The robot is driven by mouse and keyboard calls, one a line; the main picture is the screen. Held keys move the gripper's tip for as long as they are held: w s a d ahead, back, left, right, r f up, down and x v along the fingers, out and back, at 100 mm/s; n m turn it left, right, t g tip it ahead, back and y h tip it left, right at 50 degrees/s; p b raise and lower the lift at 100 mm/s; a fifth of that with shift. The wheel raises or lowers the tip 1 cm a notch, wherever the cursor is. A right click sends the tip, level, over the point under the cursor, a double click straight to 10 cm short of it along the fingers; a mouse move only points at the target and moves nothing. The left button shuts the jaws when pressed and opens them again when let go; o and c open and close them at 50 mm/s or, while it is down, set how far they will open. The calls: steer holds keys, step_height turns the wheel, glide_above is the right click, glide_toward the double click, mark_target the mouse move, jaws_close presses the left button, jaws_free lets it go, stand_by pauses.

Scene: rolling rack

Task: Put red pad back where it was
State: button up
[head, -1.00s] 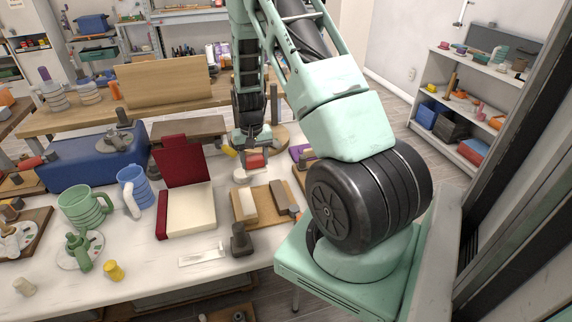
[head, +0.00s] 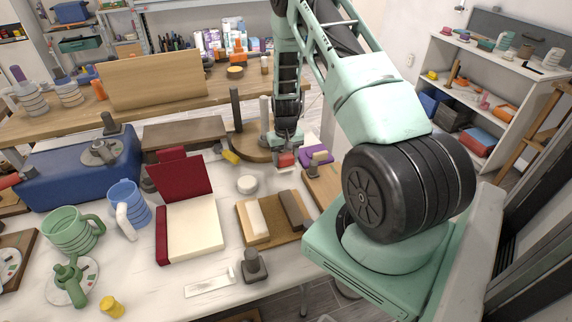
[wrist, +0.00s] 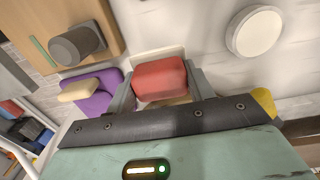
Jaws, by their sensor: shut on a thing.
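The red pad (head: 285,160) is between the fingers of my gripper (head: 285,153), above the far right part of the white table. In the wrist view the red pad (wrist: 160,78) fills the space between both fingertips (wrist: 164,88). A cream surface shows just behind and below the pad; I cannot tell whether it is part of it or a separate thing. A round white lidded dish (head: 247,184) sits to the left of my gripper.
A wooden board (head: 262,238) bears a cream block and a brown block. A round wooden stand (head: 250,150) with dark and grey posts is close behind my gripper. A yellow piece (wrist: 264,100) is near the fingers.

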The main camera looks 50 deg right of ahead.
mark_target(285, 166)
steer(key=shift+f+p, duration=0.45)
steer(key=shift+f, duration=1.35)
steer(key=shift+f, duration=0.2)
steer(key=o, duration=1.1)
steer(key=shift+r, duration=0.1)
